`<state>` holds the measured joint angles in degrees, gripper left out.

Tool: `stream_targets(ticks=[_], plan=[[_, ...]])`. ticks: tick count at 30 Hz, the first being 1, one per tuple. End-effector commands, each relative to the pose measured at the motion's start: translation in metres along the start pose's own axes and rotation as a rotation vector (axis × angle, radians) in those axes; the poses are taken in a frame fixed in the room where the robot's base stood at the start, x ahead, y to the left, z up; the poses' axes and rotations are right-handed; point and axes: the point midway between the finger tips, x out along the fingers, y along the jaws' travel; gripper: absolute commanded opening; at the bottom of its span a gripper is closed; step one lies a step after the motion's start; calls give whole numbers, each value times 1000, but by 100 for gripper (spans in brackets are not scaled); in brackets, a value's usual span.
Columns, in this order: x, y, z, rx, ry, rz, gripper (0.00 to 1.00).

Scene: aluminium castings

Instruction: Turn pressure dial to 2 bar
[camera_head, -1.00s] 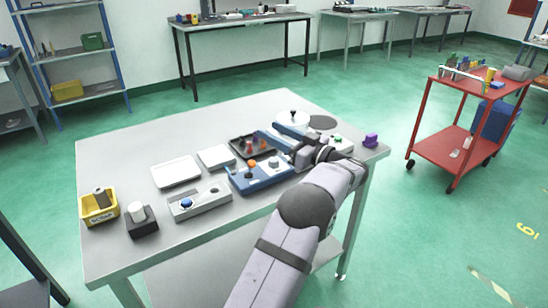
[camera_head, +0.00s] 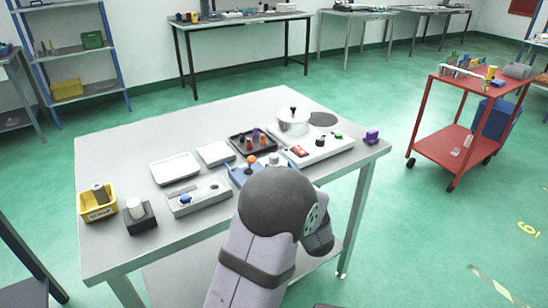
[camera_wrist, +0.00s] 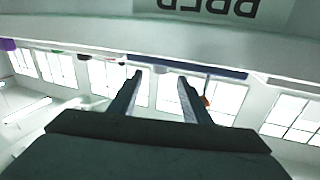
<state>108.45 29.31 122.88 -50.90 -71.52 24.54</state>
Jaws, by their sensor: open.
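A blue control box (camera_head: 240,176) stands near the table's front edge, partly hidden behind my arm. It carries an orange ball-topped lever (camera_head: 252,160) and a pale grey knob (camera_head: 274,158). A white panel (camera_head: 335,146) behind it has a black knob (camera_head: 320,141), a red part (camera_head: 299,151) and a green button (camera_head: 338,134). I cannot tell which knob is the pressure dial. My gripper (camera_wrist: 160,82) is open and empty in the wrist view, below and apart from the blue box's dark edge (camera_wrist: 200,72). My arm hides it in the head view.
A lidded pot (camera_head: 293,124) stands behind the white panel. A yellow bin (camera_head: 97,213) stands at the far left. The table's back left (camera_head: 150,137) is clear.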

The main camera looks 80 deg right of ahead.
Motion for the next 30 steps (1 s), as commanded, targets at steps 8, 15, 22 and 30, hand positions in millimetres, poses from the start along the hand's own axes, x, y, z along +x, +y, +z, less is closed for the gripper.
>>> stream_targets(ticks=[8,15,22,30], plan=[[21,-1,0,1,1,-4,44],[52,-2,0,2,0,-5,44],[70,-1,0,1,1,-3,44],[73,-1,0,1,2,-2,44]])
